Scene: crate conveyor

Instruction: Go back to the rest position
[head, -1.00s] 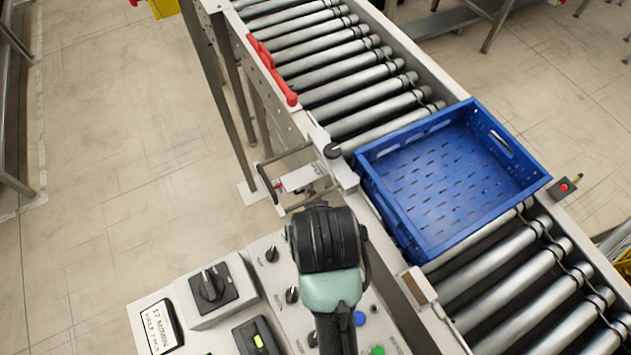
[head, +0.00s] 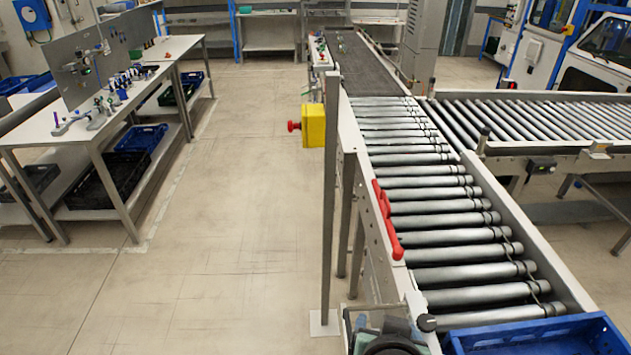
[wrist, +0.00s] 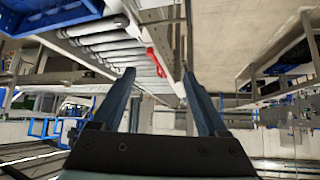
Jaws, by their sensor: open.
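My gripper (wrist: 160,80) shows in the wrist view, its two dark fingers spread apart with nothing between them. In the head view only a dark part of my arm shows at the bottom edge, beside the conveyor's near end, and the gripper itself cannot be made out there. The blue crate (head: 592,322) is cut off at the bottom right of the head view, on the rollers. A blue thing at the top left of the wrist view (wrist: 50,15) looks like the same crate.
The roller conveyor (head: 445,210) runs away from me, with a red handle (head: 388,220) on its left side. A yellow box (head: 313,126) with a red button stands farther along. Workbenches (head: 95,130) stand at the left. The floor between is clear.

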